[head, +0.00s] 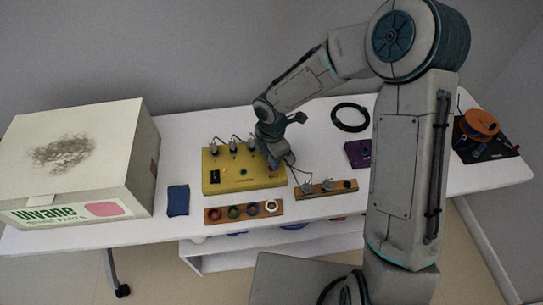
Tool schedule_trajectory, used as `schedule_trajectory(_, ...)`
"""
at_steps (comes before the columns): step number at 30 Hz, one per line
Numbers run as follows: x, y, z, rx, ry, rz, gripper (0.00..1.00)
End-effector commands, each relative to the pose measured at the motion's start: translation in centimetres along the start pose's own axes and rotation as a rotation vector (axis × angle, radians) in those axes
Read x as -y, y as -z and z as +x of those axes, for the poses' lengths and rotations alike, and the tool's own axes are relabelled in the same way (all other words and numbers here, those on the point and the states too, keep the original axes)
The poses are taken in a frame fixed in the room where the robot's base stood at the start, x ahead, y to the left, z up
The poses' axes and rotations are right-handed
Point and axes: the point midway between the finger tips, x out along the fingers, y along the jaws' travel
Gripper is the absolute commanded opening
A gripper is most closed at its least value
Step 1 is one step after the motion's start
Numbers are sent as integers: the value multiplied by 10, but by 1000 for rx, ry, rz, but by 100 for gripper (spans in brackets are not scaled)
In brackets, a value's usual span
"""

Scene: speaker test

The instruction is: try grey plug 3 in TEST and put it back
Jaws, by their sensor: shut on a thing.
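A yellow panel box (222,180) stands on the white table, with a dark display at its front left. Several grey plugs (233,148) with cables stand along its back edge. My gripper (274,158) is over the right end of the yellow box, shut on a grey plug that is mostly hidden by the fingers. I cannot tell whether this plug is seated in a socket. A wooden strip (317,194) to the right of the box holds grey plugs and has a dark hole at its right end. Number labels and the TEST marking are too small to read.
A wooden strip with coloured rings (228,218) lies in front. A large carton (125,160) and a blue cloth (178,200) are at the left. A purple box (358,153), a black cable coil (335,116) and an orange spool (482,122) are at the right.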

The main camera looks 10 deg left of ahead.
Motion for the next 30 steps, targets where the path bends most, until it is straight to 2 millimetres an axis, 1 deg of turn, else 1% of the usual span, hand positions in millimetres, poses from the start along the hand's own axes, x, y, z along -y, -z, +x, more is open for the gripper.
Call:
schedule_trajectory(17, 0, 0, 12, 0, 1, 0, 5)
schedule_trajectory(18, 0, 0, 11, 0, 1, 0, 37)
schedule_trajectory(20, 0, 0, 11, 0, 1, 0, 53)
schedule_trajectory(30, 0, 0, 9, 0, 0, 0, 54)
